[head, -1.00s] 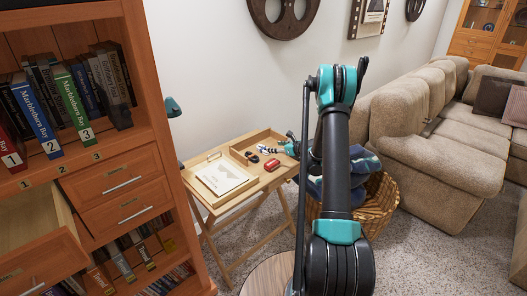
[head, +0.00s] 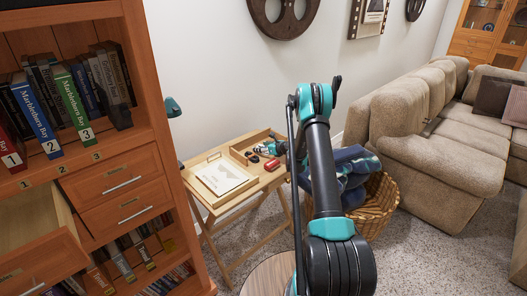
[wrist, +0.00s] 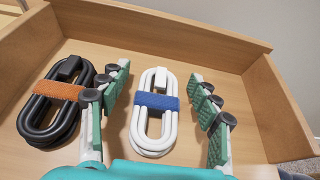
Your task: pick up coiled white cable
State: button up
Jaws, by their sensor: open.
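The coiled white cable (wrist: 143,127) with a blue strap (wrist: 158,101) lies in a wooden tray in the wrist view. My gripper (wrist: 160,76) is open, with one finger to the left of the white cable and the other to its right, and gaps show on both sides. In the head view my gripper (head: 264,149) is over the tray on the small folding table, and it largely hides the white cable there.
A coiled black cable (wrist: 38,118) with an orange strap lies left of the left finger. The tray's walls (wrist: 225,52) rise behind and right. A red object (head: 271,165) lies near the tray's front. A basket (head: 380,204) stands right of the table.

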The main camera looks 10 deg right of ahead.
jog(key=c, duration=1.3)
